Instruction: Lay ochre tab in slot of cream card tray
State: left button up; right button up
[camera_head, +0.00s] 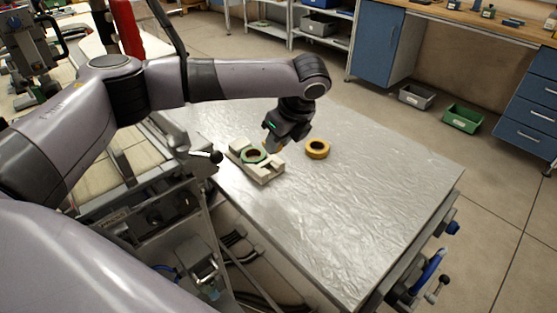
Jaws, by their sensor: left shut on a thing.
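The cream card tray (264,176) lies on the silver sheet-covered table, left of its middle. A dark green ring-shaped reel (252,156) sits on it. My left gripper (274,146) reaches down at the tray's back right side, close above it. It is shut on a small tan-yellow piece, which looks like the ochre tab (268,149), mostly hidden by the fingers. I cannot tell whether the piece touches the tray. The slot cannot be made out clearly. My right gripper is not in view.
A yellow tape reel (317,149) lies flat on the table (365,200), right of the gripper. The table's right and front parts are clear. A blue-handled clamp (428,272) sits at the right edge. Grey (416,97) and green (462,118) bins stand on the floor beyond.

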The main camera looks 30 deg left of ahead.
pick_arm(q)
jog(key=shift+f, duration=3.05)
jog(key=shift+f, duration=0.15)
jog(key=shift+f, duration=0.4)
jog(key=o, duration=1)
jog(key=shift+r, duration=0.1)
jog(key=shift+r, duration=0.3)
jog(key=v, duration=1.2)
jog(key=shift+r, duration=0.2)
